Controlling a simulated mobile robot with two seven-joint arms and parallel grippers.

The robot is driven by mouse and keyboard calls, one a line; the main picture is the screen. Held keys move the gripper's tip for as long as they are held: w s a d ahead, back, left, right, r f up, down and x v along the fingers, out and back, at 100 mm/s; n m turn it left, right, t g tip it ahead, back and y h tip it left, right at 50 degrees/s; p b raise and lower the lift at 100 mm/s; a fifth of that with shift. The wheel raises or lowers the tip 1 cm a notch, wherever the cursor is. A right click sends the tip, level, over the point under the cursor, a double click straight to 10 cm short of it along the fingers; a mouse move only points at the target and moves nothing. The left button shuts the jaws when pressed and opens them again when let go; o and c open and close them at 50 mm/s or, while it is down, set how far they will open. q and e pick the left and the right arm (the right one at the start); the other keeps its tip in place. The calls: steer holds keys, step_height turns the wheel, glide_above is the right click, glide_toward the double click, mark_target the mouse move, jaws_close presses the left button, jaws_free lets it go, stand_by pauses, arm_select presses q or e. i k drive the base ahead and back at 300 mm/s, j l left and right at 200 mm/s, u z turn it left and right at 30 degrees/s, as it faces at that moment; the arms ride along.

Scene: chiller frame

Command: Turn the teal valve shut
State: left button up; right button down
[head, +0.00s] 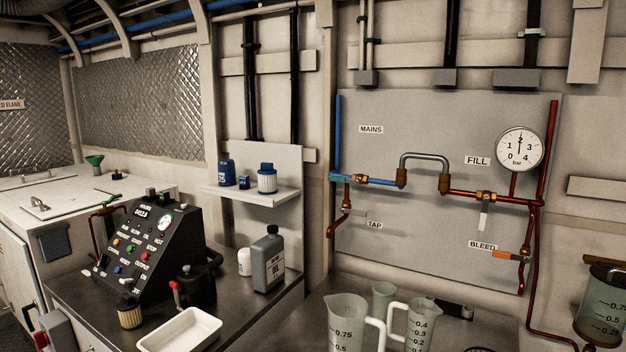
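On the grey wall panel, a small teal piece, perhaps the teal valve's handle (335,178), shows at the left end of the blue pipe, beside a brass fitting (360,179). It is too small to tell its exact shape or how far it is turned. It sits below the MAINS label (371,129) and above the TAP label (374,225). Neither of my grippers is in view.
A white lever (484,218) hangs below the FILL line, and an orange lever (506,255) sits by BLEED. A round gauge (519,149) is at upper right. Measuring jugs (346,322) stand below the panel. A black control box (146,250) and bottles (268,262) fill the left bench.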

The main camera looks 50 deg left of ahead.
mark_target(343, 180)
steer(key=i+j+u, duration=0.15)
steer(key=j+u, duration=0.25)
steer(key=i+j+u, duration=0.2)
steer(key=j+u, duration=0.15)
steer(key=i+j+u, duration=0.25)
steer(key=u, duration=0.15)
steer(key=j+z, duration=0.15)
steer(key=z, duration=0.3)
